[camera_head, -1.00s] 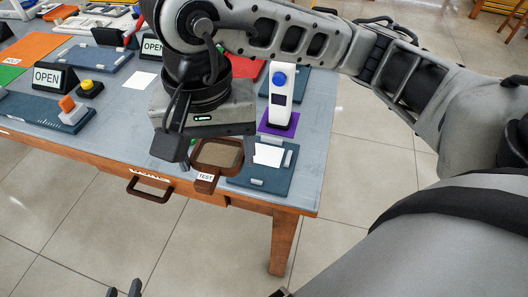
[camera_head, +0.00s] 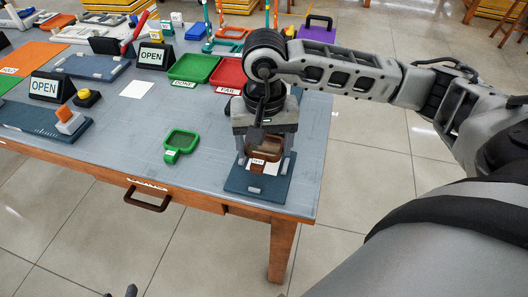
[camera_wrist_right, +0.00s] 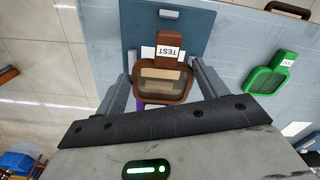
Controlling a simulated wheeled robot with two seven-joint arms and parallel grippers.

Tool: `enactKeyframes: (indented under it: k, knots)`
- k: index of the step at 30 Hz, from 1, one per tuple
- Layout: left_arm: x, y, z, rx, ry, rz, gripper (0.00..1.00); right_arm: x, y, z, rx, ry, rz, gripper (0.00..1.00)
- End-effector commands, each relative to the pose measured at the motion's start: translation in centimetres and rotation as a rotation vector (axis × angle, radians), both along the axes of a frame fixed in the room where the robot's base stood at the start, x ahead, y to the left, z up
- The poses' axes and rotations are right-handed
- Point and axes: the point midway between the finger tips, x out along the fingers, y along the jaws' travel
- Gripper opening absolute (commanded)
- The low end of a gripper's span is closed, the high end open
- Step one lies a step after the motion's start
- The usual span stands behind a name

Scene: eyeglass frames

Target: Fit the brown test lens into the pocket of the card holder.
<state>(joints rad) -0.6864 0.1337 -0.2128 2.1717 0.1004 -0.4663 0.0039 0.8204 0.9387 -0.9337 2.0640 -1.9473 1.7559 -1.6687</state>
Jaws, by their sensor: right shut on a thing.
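The brown test lens (camera_head: 266,154), a framed square with a "TEST" tab, is in my right gripper (camera_head: 265,157). In the right wrist view the lens (camera_wrist_right: 163,98) sits between the two fingers (camera_wrist_right: 165,88), its tab pointing to the top of the picture. The card holder (camera_head: 248,187) is a dark blue plate with a white card, at the table's front right. The lens is over the holder; I cannot tell whether it touches it. The lens and gripper partly hide the pocket. Only a dark tip of my left gripper (camera_head: 131,290) shows at the bottom edge.
A green lens (camera_head: 181,142) with a tab lies left of the holder. Green (camera_head: 194,68) and red (camera_head: 228,73) trays stand behind. "OPEN" signs (camera_head: 46,88) and other fixtures fill the left. The table (camera_head: 200,183) is clear just left of the holder.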

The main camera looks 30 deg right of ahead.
Motion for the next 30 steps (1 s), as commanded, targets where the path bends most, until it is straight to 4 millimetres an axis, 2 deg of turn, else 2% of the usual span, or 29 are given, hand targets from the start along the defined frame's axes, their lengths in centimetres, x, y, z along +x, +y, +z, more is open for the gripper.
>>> enactKeyframes:
  k: [3, 6, 14, 24, 29, 30]
  knots:
    - [0.0, 0.0, 0.4, 0.004, 0.000, 0.000, 0.36, -0.2, 0.1, -1.9, 0.001, 0.006, 0.001, 0.49]
    - [0.0, 0.1, 0.4, 0.006, 0.001, 0.000, 0.36, -0.1, 0.2, -2.6, 0.001, 0.003, 0.001, 0.49]
    - [-0.1, 0.1, 0.2, 0.007, 0.003, -0.001, 0.36, -0.1, 0.2, -2.8, 0.002, 0.001, 0.001, 0.49]
    - [-0.4, -0.1, -1.1, -0.011, 0.010, 0.000, 0.36, -0.1, 0.2, -4.0, 0.000, 0.001, 0.001, 0.49]
    - [-0.3, -0.2, -0.4, -0.019, -0.002, 0.000, 0.36, -0.1, 0.1, -4.0, 0.000, 0.002, 0.001, 0.49]
    - [-0.3, -0.2, -0.3, -0.019, -0.003, 0.001, 0.36, -0.1, 0.2, -4.0, 0.001, 0.003, 0.001, 0.80]
